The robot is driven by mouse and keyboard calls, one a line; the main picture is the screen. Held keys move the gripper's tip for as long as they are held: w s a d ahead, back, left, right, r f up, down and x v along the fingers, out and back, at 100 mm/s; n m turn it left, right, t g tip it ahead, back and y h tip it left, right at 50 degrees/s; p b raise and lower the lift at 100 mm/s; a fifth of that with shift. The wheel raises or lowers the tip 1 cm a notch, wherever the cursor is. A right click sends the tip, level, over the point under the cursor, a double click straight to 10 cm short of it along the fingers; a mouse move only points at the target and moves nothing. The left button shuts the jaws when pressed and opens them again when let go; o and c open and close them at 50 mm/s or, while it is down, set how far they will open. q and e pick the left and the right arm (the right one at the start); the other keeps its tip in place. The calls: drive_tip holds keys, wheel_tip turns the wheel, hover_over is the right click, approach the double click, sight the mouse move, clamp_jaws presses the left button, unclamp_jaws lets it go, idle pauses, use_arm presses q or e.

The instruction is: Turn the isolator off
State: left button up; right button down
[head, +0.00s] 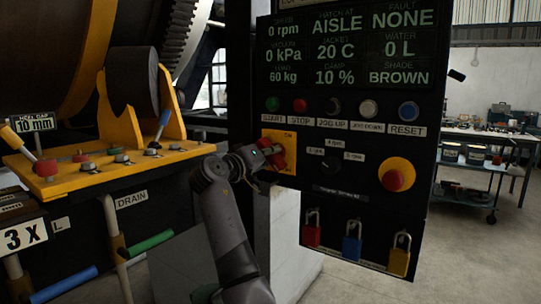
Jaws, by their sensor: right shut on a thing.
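The isolator is a red rotary handle (278,160) on a yellow plate (289,137) at the left side of the black control panel. My right gripper (263,154) reaches in from below and is shut on the red handle, covering part of it. The handle looks tilted. The small markings on the yellow plate are too small to read surely. My left gripper is not in view.
The panel (335,230) has a row of buttons above, a red emergency knob (397,178) on yellow at right, and red, blue and yellow padlocks (351,246) below. Yellow machinery (110,165) with levers stands close at left. Open floor and a workbench lie at right.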

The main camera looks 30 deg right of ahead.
drive_tip(key=c, duration=1.8)
unclamp_jaws()
drive_tip(key=shift+f, duration=0.25)
drive_tip(key=shift+c, duration=0.2)
drive_tip(key=o, duration=0.4)
drive_tip(key=shift+r, duration=0.2)
drive_tip(key=shift+a, duration=0.1)
drive_tip(key=v, duration=1.1)
drive_tip(key=shift+s+a, duration=0.2)
drive_tip(key=shift+a, duration=0.15)
